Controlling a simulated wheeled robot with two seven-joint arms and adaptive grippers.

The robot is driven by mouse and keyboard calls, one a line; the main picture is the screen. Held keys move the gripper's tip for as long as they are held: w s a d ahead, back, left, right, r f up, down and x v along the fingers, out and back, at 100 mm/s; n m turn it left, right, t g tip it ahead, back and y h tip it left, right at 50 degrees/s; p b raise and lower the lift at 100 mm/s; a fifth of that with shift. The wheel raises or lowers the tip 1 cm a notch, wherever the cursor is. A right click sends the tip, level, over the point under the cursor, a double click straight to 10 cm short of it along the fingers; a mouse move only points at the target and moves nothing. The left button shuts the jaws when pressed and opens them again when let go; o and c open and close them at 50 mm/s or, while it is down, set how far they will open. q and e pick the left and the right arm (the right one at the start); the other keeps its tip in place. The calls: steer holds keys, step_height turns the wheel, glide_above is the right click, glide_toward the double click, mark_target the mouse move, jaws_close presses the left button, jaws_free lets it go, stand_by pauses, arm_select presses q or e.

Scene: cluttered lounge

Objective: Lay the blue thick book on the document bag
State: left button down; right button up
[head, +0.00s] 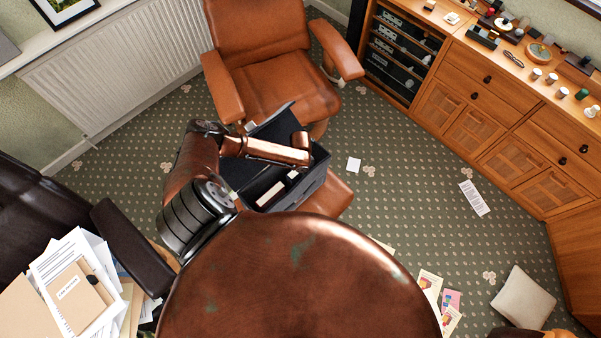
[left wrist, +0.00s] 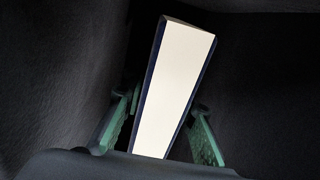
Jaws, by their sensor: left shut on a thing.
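In the left wrist view a thick book (left wrist: 175,85) shows its pale page edge, with dark blue cover edges along both sides. My left gripper (left wrist: 160,127) is shut on it, one green-padded finger on each side. Dark walls surround the book and fingers. In the head view my left arm reaches over a dark open case (head: 318,172) in front of the brown armchair; pale-edged items show inside it. My left fingers are hidden there. I cannot tell whether this case is the document bag. My right gripper is not in view.
A brown leather armchair (head: 260,50) stands behind the case. A wooden cabinet (head: 500,115) runs along the right. Papers and folders (head: 75,285) lie on a dark seat at left. Loose sheets (head: 473,198) and a cushion (head: 523,298) are on the patterned floor. Floor between case and cabinet is mostly clear.

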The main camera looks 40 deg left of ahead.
arm_select(q)
steer(key=c, duration=1.5)
jaws_free()
steer(key=shift+s, duration=0.1)
step_height(320, 180, up, 12)
